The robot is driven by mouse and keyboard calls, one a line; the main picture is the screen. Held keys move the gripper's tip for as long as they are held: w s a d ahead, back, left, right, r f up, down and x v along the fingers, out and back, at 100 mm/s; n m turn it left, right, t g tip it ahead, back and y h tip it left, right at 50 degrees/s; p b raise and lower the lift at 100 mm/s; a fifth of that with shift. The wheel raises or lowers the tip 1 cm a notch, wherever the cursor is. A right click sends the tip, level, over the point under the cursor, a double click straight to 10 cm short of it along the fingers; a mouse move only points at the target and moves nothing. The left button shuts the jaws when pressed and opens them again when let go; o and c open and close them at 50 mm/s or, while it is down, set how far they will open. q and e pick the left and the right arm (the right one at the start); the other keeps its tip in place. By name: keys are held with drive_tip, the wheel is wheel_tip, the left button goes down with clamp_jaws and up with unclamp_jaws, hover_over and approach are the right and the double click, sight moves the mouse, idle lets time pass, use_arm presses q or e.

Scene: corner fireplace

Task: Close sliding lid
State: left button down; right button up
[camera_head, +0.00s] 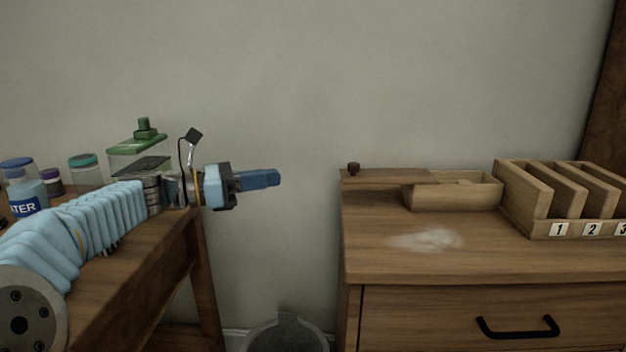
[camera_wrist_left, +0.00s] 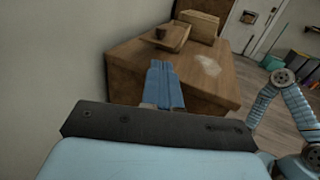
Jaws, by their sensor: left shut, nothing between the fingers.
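A small wooden box (camera_head: 455,197) sits on top of the wooden cabinet. Its flat sliding lid (camera_head: 385,177) sticks out far to the left, leaving the right part of the box open at the top. A dark round knob (camera_head: 353,168) stands on the lid's left end; it also shows in the left wrist view (camera_wrist_left: 160,33). My left gripper (camera_head: 278,179) is shut and empty, pointing right, in the air left of the knob and apart from it. Its blue fingers (camera_wrist_left: 164,85) point toward the lid in the left wrist view. My right gripper is not in view.
A slotted wooden rack (camera_head: 540,200) with numbered labels stands right of the box. A pale powdery patch (camera_head: 425,240) marks the cabinet top (camera_head: 390,265). A gap with a bin (camera_head: 287,335) separates it from the left table (camera_head: 130,265), which holds jars (camera_head: 83,168).

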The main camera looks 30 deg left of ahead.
sight(406, 177)
use_arm(q)
drive_tip(key=x, duration=1.3)
drive_tip(key=shift+w+d+b, duration=0.2)
drive_tip(key=shift+b, duration=0.1)
drive_tip(key=w+d, duration=0.2)
drive_tip(key=d, duration=0.2)
drive_tip(key=w+d, duration=0.3)
drive_tip(key=d, duration=0.1)
drive_tip(key=w+d, duration=0.3)
drive_tip(key=d, duration=0.1)
drive_tip(key=shift+w, duration=0.2)
